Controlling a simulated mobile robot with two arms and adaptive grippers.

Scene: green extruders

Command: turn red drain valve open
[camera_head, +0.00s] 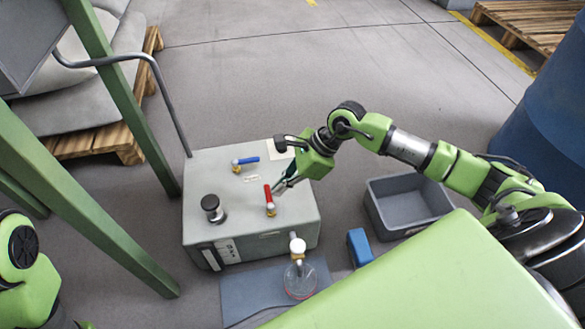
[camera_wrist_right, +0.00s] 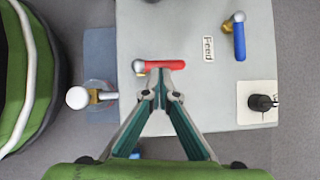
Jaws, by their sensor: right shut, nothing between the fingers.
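The red drain valve handle (camera_head: 268,194) sits on top of the grey box unit (camera_head: 240,215), with a brass fitting at its near end. In the right wrist view the red handle (camera_wrist_right: 158,65) lies crosswise at the fingertips. My right gripper (camera_head: 280,186) is shut with nothing between its fingers. Its tips are at the handle's right side, touching or very close; I cannot tell which. In the wrist view my right gripper (camera_wrist_right: 165,72) partly covers the handle's edge. My left gripper is not visible; only part of my left arm shows at the left edge.
A blue-handled valve (camera_head: 246,161) and a black knob (camera_head: 212,206) are on the same unit. A white-capped spout (camera_head: 297,246) stands over a glass beaker (camera_head: 299,281) on a blue-grey mat (camera_head: 245,293). A grey bin (camera_head: 405,205), a blue block (camera_head: 359,247) and green posts (camera_head: 120,95) stand nearby.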

